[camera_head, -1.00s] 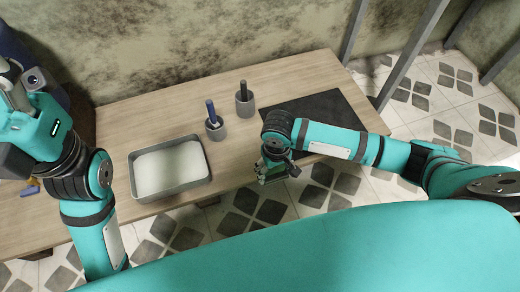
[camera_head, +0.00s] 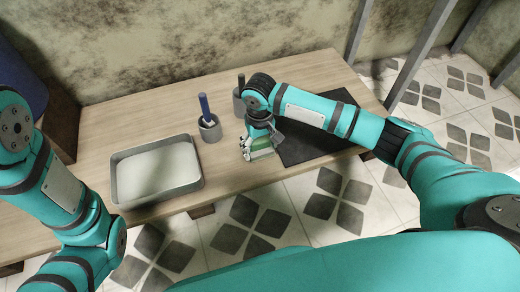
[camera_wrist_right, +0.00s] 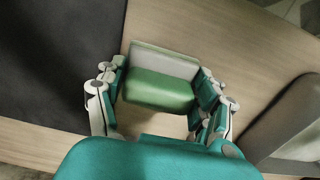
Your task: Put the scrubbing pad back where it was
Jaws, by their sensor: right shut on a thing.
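My right gripper (camera_head: 261,150) is shut on the scrubbing pad, over the table's front part. In the right wrist view the pad (camera_wrist_right: 160,91) is a green block with a pale grey-white layer (camera_wrist_right: 163,62), between the fingers of my right gripper (camera_wrist_right: 162,95). In the head view little of the pad's green (camera_head: 265,144) shows. The pad is just left of the dark mat; whether it touches the table I cannot tell. My left arm is at the left edge, and its gripper is out of view.
The dark flat mat (camera_head: 304,148) lies to the right of the gripper. A grey metal tray (camera_head: 190,187) with a white inside stands at the left. A grey cup (camera_head: 209,132) with a blue-handled tool stands behind, and a second cup (camera_head: 238,104) is partly hidden.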

